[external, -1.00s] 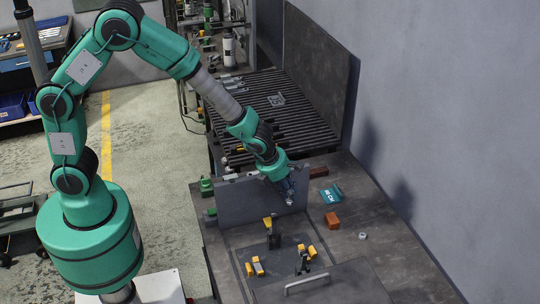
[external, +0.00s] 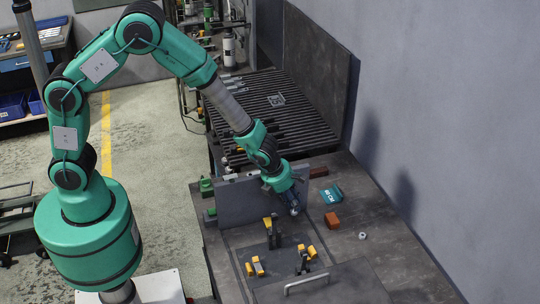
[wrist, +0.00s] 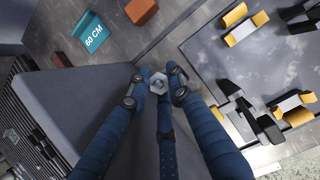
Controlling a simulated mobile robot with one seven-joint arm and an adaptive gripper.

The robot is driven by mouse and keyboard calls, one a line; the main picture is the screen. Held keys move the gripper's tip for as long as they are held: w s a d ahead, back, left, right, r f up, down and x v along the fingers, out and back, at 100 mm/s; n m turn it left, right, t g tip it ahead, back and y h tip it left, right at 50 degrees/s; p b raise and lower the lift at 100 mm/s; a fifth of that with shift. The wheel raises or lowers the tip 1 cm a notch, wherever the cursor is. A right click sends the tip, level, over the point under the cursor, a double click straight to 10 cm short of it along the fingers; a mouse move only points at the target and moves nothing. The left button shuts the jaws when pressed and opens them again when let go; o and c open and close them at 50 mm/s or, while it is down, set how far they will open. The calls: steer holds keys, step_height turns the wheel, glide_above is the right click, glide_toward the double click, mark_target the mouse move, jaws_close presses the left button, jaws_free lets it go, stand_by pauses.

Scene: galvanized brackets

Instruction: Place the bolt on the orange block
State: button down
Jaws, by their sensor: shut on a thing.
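My gripper (wrist: 160,86) has dark blue fingers, shut on a grey metal bolt (wrist: 158,80). The fingers hide much of the bolt. In the external view my gripper (external: 293,206) is just right of the upright grey plate, low over the table, with a small bright bit of metal at its tips. The orange block (external: 332,220) lies on the table to the right of the gripper, apart from it. The block also shows at the top of the wrist view (wrist: 141,10). Its visible top is bare.
An upright grey plate (external: 240,203) stands beside the gripper. A teal "60 CM" piece (external: 331,194) lies behind the orange block, and a small light ring (external: 362,236) to its right. Yellow-and-black clamps (external: 273,236) stand in front. A dark red block (external: 318,171) is farther back.

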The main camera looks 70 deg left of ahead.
steer(key=w, duration=0.5)
steer(key=w+d+f, duration=0.1)
steer(key=w, duration=0.4)
steer(key=w+d, duration=0.1)
steer(key=w, duration=0.3)
steer(key=shift+w+d+f, duration=0.15)
steer(key=shift+w+d, duration=0.1)
steer(key=shift+w, duration=0.15)
steer(key=shift+f, duration=1.75)
steer(key=shift+f, duration=0.1)
steer(key=c, duration=1.6)
jaws_free()
steer(key=shift+o, duration=0.2)
